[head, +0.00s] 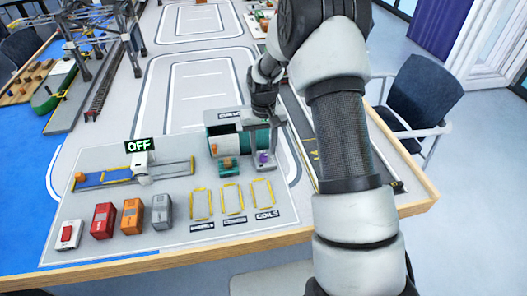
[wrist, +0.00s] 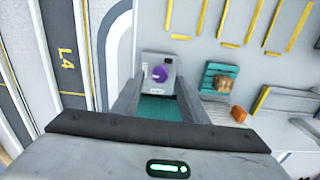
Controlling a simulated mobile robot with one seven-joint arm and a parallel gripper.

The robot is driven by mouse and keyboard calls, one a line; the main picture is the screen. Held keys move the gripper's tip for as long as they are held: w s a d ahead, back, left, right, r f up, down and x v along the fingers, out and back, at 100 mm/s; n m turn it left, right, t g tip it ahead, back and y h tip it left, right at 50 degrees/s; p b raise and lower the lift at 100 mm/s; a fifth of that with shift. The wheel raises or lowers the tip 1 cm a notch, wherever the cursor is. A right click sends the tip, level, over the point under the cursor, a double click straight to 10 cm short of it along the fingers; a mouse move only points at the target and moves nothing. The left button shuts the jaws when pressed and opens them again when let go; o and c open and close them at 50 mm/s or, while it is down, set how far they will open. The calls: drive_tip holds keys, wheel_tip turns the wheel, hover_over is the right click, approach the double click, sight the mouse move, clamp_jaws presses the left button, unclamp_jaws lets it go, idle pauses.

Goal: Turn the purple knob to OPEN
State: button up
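The purple knob (wrist: 160,73) sits on a small light grey panel box (wrist: 147,60) in the wrist view. In the head view the purple knob (head: 263,158) shows small, at the right of the teal container. My gripper (wrist: 159,84) is open and empty, its two dark fingers spread to the left and right below the knob in the wrist view. Whether they touch the box cannot be told. In the head view my gripper (head: 264,108) is above and behind the knob, partly hidden by the arm. The OPEN mark on the panel is too small to read.
The teal container (head: 222,141) stands beside the knob, with a small teal piece (wrist: 218,76) nearby. The table's front edge (head: 250,237) is close.

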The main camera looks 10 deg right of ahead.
wheel_tip(320, 180, up, 15)
drive_tip(key=p, duration=0.1)
drive_tip(key=shift+r, duration=0.1)
idle(0.4)
wheel_tip(320, 180, up, 8)
drive_tip(key=t+p, duration=0.1)
drive_tip(key=p, duration=0.2)
hover_over(264, 155)
drive_tip(key=s, duration=0.3)
drive_tip(key=s+r+t+p, duration=0.1)
drive_tip(key=s+r+p, duration=0.2)
drive_tip(key=s+r, duration=0.65)
drive_tip(key=s+r+t+p, duration=0.1)
drive_tip(key=s+r, duration=0.3)
drive_tip(key=s, duration=0.4)
drive_tip(key=s+r+t+p, duration=0.2)
drive_tip(key=s+r+p, duration=0.2)
drive_tip(key=s, duration=0.4)
drive_tip(key=shift+s+r+t, duration=0.25)
drive_tip(key=shift+s+t, duration=0.05)
drive_tip(key=shift+s, duration=0.1)
